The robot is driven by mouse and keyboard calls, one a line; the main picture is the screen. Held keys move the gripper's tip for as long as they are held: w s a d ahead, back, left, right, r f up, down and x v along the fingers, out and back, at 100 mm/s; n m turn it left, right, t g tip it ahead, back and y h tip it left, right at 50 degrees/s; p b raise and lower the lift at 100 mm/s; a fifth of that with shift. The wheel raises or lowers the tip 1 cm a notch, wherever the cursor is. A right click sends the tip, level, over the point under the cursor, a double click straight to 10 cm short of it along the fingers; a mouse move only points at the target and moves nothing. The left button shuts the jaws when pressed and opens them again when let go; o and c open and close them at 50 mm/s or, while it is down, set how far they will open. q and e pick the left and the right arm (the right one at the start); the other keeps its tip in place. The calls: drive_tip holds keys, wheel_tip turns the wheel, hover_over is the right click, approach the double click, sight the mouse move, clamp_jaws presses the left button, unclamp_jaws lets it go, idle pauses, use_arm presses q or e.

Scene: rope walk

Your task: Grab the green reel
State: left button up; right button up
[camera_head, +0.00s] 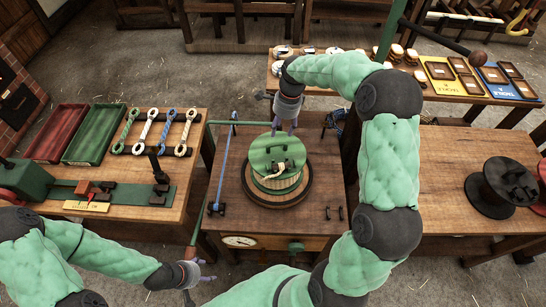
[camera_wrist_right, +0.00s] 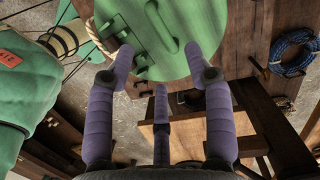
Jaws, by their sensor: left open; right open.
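The green reel (camera_head: 272,152) stands on a round dark base on the middle table, its flat top disc facing up. The disc has dark slots or handles and a tan rope end at its front. In the right wrist view the green disc (camera_wrist_right: 180,35) fills the top middle. My right gripper (camera_head: 288,127) is at the reel's far edge, with purple fingers spread. In the wrist view, its open fingers (camera_wrist_right: 160,78) reach the disc's rim; I cannot tell whether they touch. My left gripper (camera_head: 203,273) is open and empty, low in front of the left table.
A blue rod (camera_head: 223,165) lies left of the reel. A black reel (camera_head: 495,187) stands on the right table. A blue rope coil (camera_wrist_right: 290,52) hangs nearby.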

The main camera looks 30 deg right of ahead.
sight(277, 144)
drive_tip(key=f, duration=0.4)
drive_tip(key=shift+s+a+f+b, duration=0.2)
drive_tip(key=shift+a+f+b, duration=0.05)
drive_tip(key=shift+a+b, duration=0.15)
drive_tip(key=shift+w+a+f+b, duration=0.1)
drive_tip(key=shift+f+b, duration=0.1)
drive_tip(key=shift+f, duration=0.7)
drive_tip(key=shift+w+a+f+b, duration=0.15)
drive_tip(key=shift+f+b, duration=0.1)
drive_tip(key=shift+f, duration=0.6)
drive_tip(key=shift+w+a+f+b, duration=0.1)
drive_tip(key=shift+f+b, duration=0.1)
drive_tip(key=shift+f, duration=0.7)
clamp_jaws()
drive_tip(key=shift+w+d+r, duration=0.1)
drive_tip(key=shift+d+r, duration=0.05)
drive_tip(key=shift+r, duration=0.05)
